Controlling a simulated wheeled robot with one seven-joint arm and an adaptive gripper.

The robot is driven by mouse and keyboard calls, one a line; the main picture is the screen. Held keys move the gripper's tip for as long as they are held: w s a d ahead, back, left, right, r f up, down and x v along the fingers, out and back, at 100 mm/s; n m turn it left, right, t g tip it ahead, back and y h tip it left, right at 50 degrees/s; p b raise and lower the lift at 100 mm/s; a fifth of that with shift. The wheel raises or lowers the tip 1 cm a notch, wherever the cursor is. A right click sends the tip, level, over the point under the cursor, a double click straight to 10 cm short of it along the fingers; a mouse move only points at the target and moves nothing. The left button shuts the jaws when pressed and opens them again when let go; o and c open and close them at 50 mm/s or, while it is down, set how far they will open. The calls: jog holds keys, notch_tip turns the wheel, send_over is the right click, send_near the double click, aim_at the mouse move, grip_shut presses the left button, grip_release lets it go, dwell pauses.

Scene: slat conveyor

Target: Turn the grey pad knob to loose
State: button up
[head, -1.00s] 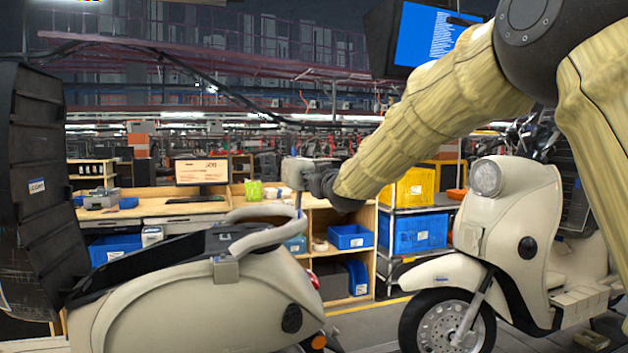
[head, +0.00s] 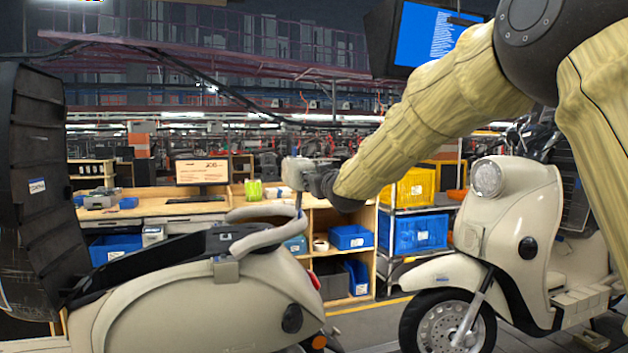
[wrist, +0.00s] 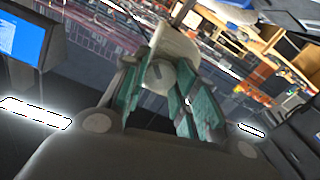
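The pale grey pad knob (wrist: 158,76), a round face with a small dark mark, sits between the teal fingers of my gripper (wrist: 165,82) in the wrist view. A larger pale body (wrist: 177,45) rises behind it. In the head view a pale block (head: 297,173) sits at the tip of my gripper (head: 313,178), on a thin upright rod (head: 299,200) above the left scooter's rear. The fingers stand apart on both sides of the knob. I cannot tell whether they touch it. The head view is too small to show the fingers.
A cream scooter (head: 200,305) with a curved grab rail (head: 265,238) is below my gripper. Another scooter (head: 510,220) stands at right. A black panel (head: 40,180) rises at left. Behind are a workbench (head: 150,208), a blue bin (head: 420,232) and a hanging screen (head: 425,35).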

jog(key=shift+s+d+f, duration=0.15)
jog(key=shift+s+f, duration=0.15)
jog(key=shift+s, duration=0.05)
jog(key=shift+o, duration=0.2)
jog(key=shift+s+f+b, duration=0.15)
jog(key=shift+f+b, duration=0.3)
jog(key=shift+b, duration=0.1)
jog(key=shift+o, duration=0.3)
jog(key=shift+s+d, duration=0.2)
jog(key=r+b+v, duration=0.1)
jog(key=b+v, duration=0.2)
jog(key=v, duration=0.8)
jog(key=shift+r, duration=0.25)
